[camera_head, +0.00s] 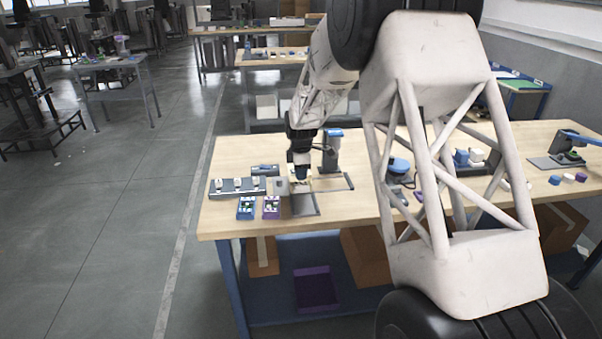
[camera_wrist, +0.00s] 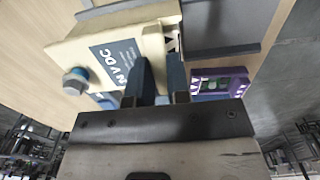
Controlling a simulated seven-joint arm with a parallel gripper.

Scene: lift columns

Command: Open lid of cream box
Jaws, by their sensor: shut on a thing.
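The cream box (camera_wrist: 165,18) is large in the wrist view, with a dark blue-grey lettered label (camera_wrist: 118,62) on its face and a blue-and-grey knob (camera_wrist: 76,80) at its left. My gripper (camera_wrist: 160,62) is at the box's near right edge. Its two dark fingers are a little apart, shut on the cream lid there. The fingers hide most of the grip and the lid's edge. In the head view my gripper (camera_head: 301,178) points down at the box on the workbench, and the box is small and mostly hidden.
A purple tray (camera_wrist: 220,82) with small parts lies right of my fingers in the wrist view. In the head view a blue tray (camera_head: 246,208) and a grey rack (camera_head: 238,188) stand left of my gripper. A blue-topped column device (camera_head: 332,150) stands close behind it.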

